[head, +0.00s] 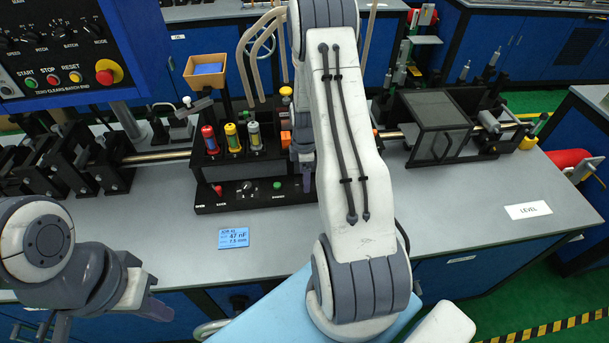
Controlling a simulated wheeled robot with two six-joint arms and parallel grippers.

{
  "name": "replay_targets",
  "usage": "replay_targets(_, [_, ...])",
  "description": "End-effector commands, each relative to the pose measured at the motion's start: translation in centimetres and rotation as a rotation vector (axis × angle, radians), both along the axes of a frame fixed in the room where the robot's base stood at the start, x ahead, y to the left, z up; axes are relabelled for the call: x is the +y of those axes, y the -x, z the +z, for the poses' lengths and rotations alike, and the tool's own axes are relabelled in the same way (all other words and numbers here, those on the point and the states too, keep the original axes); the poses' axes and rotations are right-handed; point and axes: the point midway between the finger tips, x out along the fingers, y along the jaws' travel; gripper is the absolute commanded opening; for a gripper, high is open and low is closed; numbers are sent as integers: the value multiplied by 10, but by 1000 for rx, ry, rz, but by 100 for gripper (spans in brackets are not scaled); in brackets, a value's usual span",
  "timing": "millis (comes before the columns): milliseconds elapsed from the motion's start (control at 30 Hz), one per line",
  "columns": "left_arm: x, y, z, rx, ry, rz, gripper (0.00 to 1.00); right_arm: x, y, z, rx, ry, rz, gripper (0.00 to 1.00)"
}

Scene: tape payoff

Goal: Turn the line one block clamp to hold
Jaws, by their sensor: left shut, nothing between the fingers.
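My left gripper (155,309) is low at the left, above the front of the grey bench, shut and empty. It is well apart from the black fixture. My right arm reaches across the middle of the view. Its gripper (304,170) is at the right end of the black fixture, mostly hidden by the arm, so its opening does not show. I cannot tell which part is the line one block clamp.
Black rail blocks (100,165) stand at the left and a dark covered box (432,120) at the right. A control panel (65,45) hangs at the upper left. A blue label (234,238) and a LEVEL plate (528,210) lie on the bench.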

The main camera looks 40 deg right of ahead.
Motion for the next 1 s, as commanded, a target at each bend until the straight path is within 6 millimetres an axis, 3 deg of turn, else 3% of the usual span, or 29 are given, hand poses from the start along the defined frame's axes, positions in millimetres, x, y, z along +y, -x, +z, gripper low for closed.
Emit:
replay_targets(167, [0,0,-5,0,0,0,0,-1,-1,13,-4,3,-1,80])
replay_targets(600, [0,0,-21,0,0,-1,0,0,-1,92,-3,2,1,80])
replay_targets(1000, [0,0,-22,0,0,-1,0,1,0,105,1,-1,1,80])
